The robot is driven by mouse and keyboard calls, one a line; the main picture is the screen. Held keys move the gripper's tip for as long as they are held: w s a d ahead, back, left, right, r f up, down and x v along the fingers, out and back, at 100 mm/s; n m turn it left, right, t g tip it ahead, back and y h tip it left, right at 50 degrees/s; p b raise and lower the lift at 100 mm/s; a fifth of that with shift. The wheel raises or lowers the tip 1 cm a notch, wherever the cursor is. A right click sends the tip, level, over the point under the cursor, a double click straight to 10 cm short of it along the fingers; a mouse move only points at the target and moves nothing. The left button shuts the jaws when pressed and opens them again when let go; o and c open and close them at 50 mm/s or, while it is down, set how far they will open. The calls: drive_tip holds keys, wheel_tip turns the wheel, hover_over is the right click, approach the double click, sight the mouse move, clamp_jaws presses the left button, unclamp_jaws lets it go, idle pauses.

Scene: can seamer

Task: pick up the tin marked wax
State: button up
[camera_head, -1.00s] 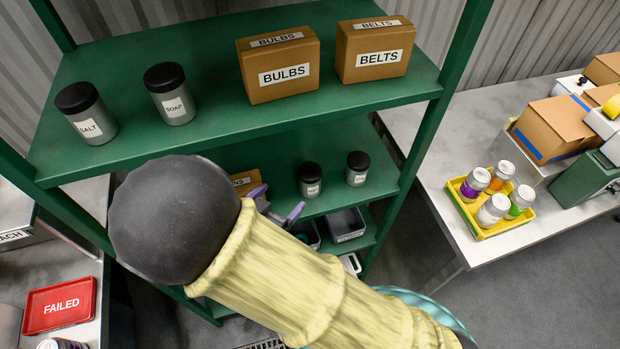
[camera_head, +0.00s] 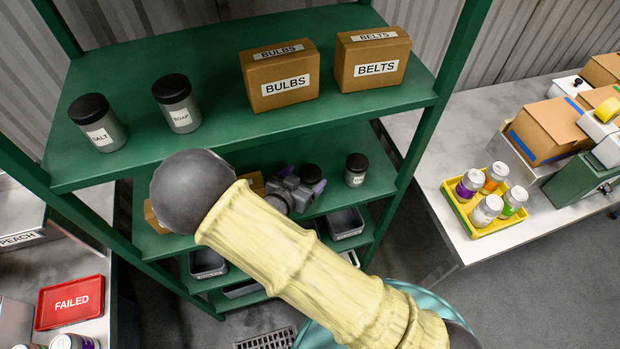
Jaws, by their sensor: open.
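Two small dark-lidded tins stand on the middle green shelf. The left tin (camera_head: 311,173) shows mostly its black lid, with its label hidden behind my gripper. The right tin (camera_head: 356,170) shows a white label too small to read. I cannot tell which of them is marked wax. My gripper (camera_head: 303,179) is open, its purple fingertips spread just in front of the left tin. Whether the fingers reach around it or touch it is unclear. On the upper shelf, the salt tin (camera_head: 97,122) and soap tin (camera_head: 177,103) are larger and readable.
The upper shelf (camera_head: 220,130) overhangs the middle shelf and holds the bulbs box (camera_head: 280,77) and belts box (camera_head: 372,60). Grey bins (camera_head: 345,223) sit below. Cardboard boxes are partly hidden behind my arm. A yellow tray (camera_head: 455,207) of cans stands on the right table.

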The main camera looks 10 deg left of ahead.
sight(313, 171)
drive_tip(key=shift+w+d+f+p, duration=0.1)
drive_tip(key=shift+w+d+p, duration=0.1)
drive_tip(key=shift+w+p, duration=0.15)
drive_tip(key=shift+p+x, duration=1.25)
drive_tip(key=shift+x, duration=0.95)
drive_tip(key=shift+s+f, duration=0.1)
drive_tip(key=shift+f, duration=0.05)
drive_tip(key=c, duration=1.1)
drive_tip(key=shift+r, duration=0.2)
wheel_tip(313, 171, up, 10)
drive_tip(key=b, duration=0.3)
drive_tip(key=shift+f, duration=0.15)
